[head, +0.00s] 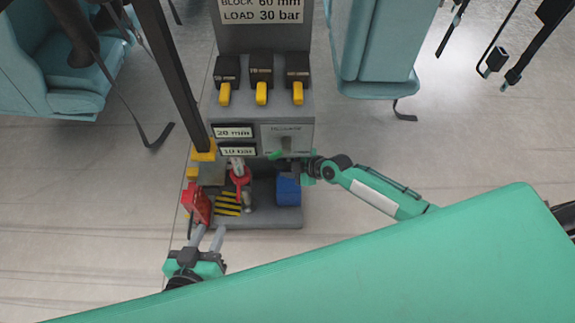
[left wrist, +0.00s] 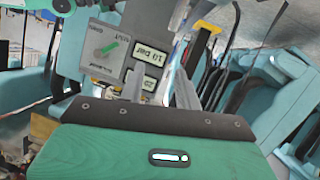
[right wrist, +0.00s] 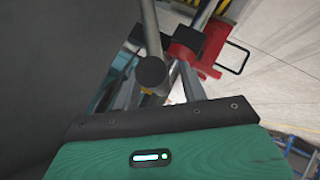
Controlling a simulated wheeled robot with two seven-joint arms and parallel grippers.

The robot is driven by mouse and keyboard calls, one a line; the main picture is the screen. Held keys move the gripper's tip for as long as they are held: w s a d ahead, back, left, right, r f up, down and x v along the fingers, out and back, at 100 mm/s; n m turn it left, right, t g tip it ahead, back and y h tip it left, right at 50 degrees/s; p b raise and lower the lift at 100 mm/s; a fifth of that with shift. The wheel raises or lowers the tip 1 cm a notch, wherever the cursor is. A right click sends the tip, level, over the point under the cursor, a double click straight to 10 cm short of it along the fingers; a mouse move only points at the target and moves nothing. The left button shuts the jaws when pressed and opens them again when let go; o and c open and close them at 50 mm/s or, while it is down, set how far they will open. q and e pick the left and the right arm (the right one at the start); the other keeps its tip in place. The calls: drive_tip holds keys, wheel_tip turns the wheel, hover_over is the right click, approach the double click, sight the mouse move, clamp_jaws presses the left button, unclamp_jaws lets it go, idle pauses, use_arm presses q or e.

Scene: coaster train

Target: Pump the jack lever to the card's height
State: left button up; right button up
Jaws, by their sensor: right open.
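The card (head: 262,10) on the grey stand reads "BLOCK 60 mm" and "LOAD 30 bar". Below it, one readout (head: 233,132) shows 20 mm and another (head: 238,151) shows 10 bar. A red jack part (head: 240,178) with a pale upright piece stands on the lower shelf. My right gripper (head: 303,171) is open at the stand's right side. In the right wrist view a grey rod with a dark round end (right wrist: 152,72), perhaps the jack lever, shows at its fingers; contact is unclear. My left gripper (head: 208,238) is open and empty, low at the front left.
Three yellow-handled levers (head: 261,93) line the stand. A green handle (head: 277,154) sits on its panel.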

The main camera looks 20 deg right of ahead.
clamp_jaws()
